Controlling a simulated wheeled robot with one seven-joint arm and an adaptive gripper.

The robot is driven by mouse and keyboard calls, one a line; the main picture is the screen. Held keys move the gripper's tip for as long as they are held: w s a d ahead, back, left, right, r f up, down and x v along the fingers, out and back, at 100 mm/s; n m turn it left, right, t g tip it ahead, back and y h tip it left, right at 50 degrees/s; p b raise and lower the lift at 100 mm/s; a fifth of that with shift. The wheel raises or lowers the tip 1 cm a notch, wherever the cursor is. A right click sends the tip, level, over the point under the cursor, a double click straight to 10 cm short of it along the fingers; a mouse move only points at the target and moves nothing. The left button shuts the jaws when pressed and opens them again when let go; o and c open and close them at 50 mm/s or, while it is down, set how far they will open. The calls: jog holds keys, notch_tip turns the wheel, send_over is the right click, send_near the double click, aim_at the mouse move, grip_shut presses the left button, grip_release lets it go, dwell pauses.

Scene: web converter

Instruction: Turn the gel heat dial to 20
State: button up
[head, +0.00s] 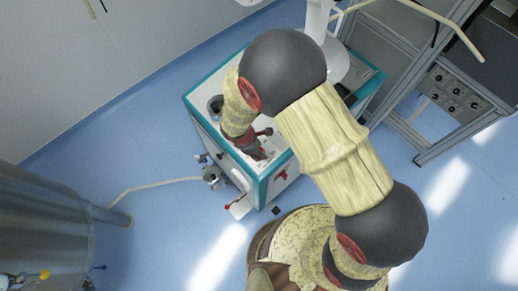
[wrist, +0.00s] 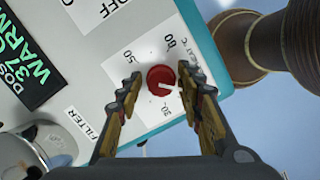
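The gel heat dial is a round red knob (wrist: 160,77) with a white pointer mark, in the middle of the wrist view. The mark points right and slightly down in that picture. My gripper (wrist: 158,82) is open, with one finger on each side of the knob; gaps show between fingers and knob. In the head view my gripper (head: 260,153) is over the white machine's top (head: 213,130); the dial is hidden there.
A dark display with green text (wrist: 30,60) and a FILTER label (wrist: 88,124) share the panel. A shiny metal part (wrist: 45,140) is at lower left. In the head view, a steel tank (head: 40,225) is at left and a metal frame (head: 405,135) at right.

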jog(key=shift+o, duration=0.8)
jog(key=v, duration=1.2)
